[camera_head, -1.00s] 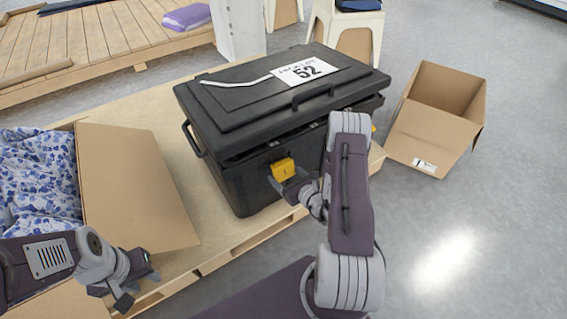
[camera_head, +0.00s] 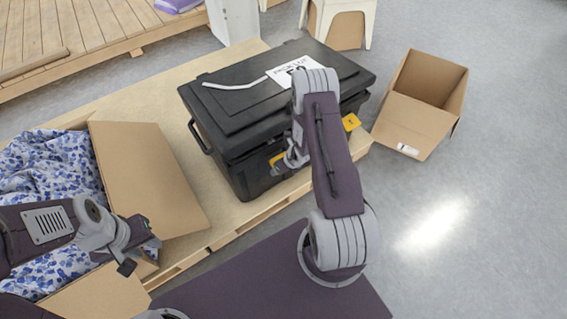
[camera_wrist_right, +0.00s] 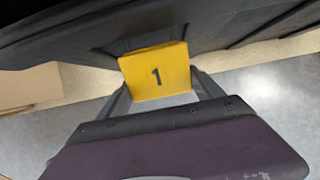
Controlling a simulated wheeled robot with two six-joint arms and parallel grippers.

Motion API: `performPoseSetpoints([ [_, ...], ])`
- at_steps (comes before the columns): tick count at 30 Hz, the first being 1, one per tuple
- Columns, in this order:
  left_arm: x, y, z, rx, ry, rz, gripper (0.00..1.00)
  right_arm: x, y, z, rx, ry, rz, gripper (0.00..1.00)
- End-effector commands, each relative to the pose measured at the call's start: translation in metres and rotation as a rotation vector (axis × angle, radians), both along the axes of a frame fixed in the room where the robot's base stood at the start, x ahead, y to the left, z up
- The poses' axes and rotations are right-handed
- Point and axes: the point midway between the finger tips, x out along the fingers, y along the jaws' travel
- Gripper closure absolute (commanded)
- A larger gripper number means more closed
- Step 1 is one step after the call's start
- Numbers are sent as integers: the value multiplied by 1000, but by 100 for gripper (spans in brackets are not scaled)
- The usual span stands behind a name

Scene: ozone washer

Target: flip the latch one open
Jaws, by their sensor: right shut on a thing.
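The black box (camera_head: 232,108) stands on a pallet with its lid on. Latch one (camera_wrist_right: 157,73), a yellow plate marked 1, sits between the fingers of my right gripper (camera_wrist_right: 156,92) in the right wrist view, below the dark lid edge. In the head view my right gripper (camera_head: 281,166) is at the box front, partly hiding the yellow latch. The latch's exact tilt is hard to tell. A second yellow latch (camera_head: 351,122) shows farther right on the box. My left gripper (camera_head: 133,245) is open and empty beside the cardboard box at left.
An open cardboard box (camera_head: 150,180) with blue-patterned cloth (camera_head: 45,165) stands left of the black box. Another open cardboard box (camera_head: 421,105) lies on the floor at right. The pallet (camera_head: 240,228) edge runs along the front.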

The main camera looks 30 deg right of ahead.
Motion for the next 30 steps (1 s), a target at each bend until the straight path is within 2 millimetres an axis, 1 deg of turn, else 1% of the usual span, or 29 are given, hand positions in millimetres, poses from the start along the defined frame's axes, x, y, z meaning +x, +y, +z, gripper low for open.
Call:
performPoseSetpoints([
  [1,0,0,5,0,0,0,64,1,0,4,-3,18,0,64],
  [7,0,0,10,0,0,0,64,0,0,4,-6,76,0,64],
  [23,0,0,11,0,0,0,64,-1,0,3,-8,100,0,64],
  [24,0,0,11,0,0,0,64,-1,0,3,-8,100,0,18],
  [26,0,0,11,0,0,0,64,-1,0,3,-8,99,0,2],
  [30,0,0,11,0,0,0,64,-1,0,4,-8,99,0,2],
])
